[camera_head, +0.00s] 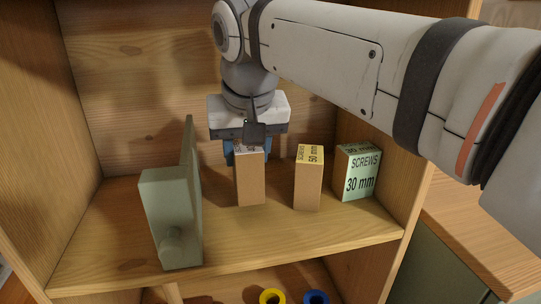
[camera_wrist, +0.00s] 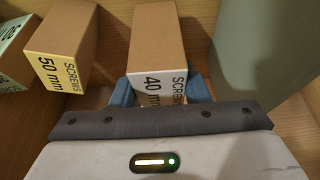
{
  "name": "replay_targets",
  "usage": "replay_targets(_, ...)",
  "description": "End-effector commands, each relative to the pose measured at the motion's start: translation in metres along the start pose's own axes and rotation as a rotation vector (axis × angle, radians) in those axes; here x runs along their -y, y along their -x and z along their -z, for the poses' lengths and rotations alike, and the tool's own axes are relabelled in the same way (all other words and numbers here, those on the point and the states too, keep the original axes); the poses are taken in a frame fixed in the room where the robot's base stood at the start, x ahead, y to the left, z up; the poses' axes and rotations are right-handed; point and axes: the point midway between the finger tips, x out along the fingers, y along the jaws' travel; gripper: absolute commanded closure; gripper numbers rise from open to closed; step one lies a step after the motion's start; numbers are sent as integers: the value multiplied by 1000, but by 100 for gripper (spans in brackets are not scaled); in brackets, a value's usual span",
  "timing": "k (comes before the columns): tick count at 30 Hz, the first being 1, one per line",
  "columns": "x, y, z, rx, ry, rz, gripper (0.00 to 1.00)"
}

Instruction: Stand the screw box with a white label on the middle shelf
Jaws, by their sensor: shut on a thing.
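The screw box with a white label (camera_head: 250,180) is a brown cardboard box, upright on or just above the shelf board. In the wrist view its label on the box (camera_wrist: 160,85) reads "SCREWS 40 mm". My gripper (camera_head: 247,154) comes down from above and behind it, with blue fingers (camera_wrist: 160,92) on both sides of its label end, shut on it. The middle shelf (camera_head: 120,240) is a light wooden board. I cannot tell whether the box's bottom touches it.
To the right stand a yellow-labelled 50 mm box (camera_head: 308,180) and a green-labelled 30 mm box (camera_head: 358,172). To the left is a sage-green block with a knob and upright panel (camera_head: 170,215). Yellow (camera_head: 272,297) and blue rings (camera_head: 315,297) lie below.

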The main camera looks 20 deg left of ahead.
Motion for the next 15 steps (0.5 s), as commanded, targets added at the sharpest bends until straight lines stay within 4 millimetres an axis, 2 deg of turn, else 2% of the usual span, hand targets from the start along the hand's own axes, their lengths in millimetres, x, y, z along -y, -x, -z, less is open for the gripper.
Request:
replay_targets(1, 0, -8, -5, -2, 1, 1, 87)
replay_targets(8, 1, -6, -5, -2, 2, 1, 87)
replay_targets(15, 1, -12, -8, -1, 3, 1, 87)
